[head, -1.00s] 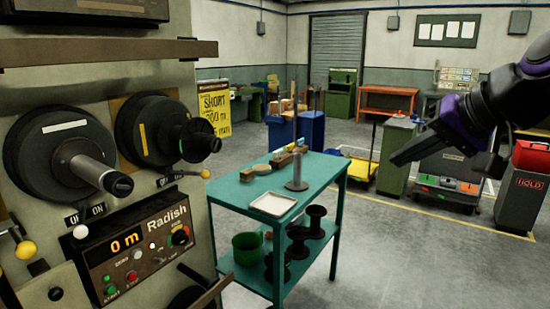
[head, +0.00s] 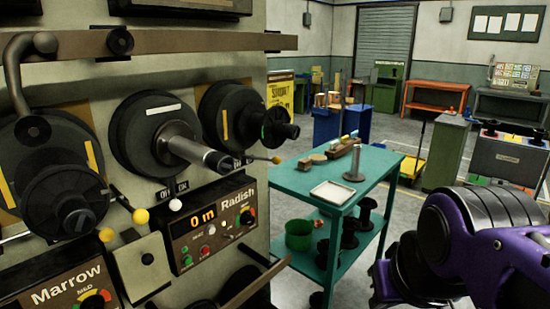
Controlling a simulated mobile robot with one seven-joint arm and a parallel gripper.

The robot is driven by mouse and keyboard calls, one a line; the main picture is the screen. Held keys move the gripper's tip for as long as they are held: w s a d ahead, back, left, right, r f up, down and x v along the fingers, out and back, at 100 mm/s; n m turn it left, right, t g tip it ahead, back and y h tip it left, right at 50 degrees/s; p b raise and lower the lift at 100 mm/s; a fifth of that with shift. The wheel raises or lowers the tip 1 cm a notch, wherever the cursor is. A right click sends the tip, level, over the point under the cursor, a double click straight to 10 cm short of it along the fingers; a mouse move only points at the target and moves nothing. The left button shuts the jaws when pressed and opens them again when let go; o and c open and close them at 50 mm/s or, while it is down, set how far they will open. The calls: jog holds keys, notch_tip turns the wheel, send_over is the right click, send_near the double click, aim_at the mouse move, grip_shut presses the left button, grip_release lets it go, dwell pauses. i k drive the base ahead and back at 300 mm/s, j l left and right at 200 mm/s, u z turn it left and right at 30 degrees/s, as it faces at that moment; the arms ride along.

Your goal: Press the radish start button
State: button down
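The Radish panel (head: 212,225) is a brown control box on the front of the machine, with a lit display reading "0 m". Its green start button (head: 187,260) is at the lower left of the panel, beside a red button (head: 205,251). My gripper (head: 385,285) appears as a dark piece at the end of my purple arm, low at the right. It is well apart from the panel, and its fingers cannot be made out clearly.
A Marrow panel (head: 70,288) is at the lower left. Levers with yellow and white knobs (head: 175,204) stick out above the Radish panel, and a spindle (head: 200,152) projects over it. A teal table (head: 300,180) stands to the right of the machine.

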aim_at(187, 260)
jog(key=u, duration=1.15)
jog(key=i+u, duration=0.2)
jog(key=j+u, duration=0.2)
jog(key=j, duration=0.35)
jog(key=k+j+z, duration=0.2)
jog(key=i+l, duration=0.1)
jog(key=l, duration=0.2)
jog(key=i+l, duration=0.1)
jog(key=l, duration=0.2)
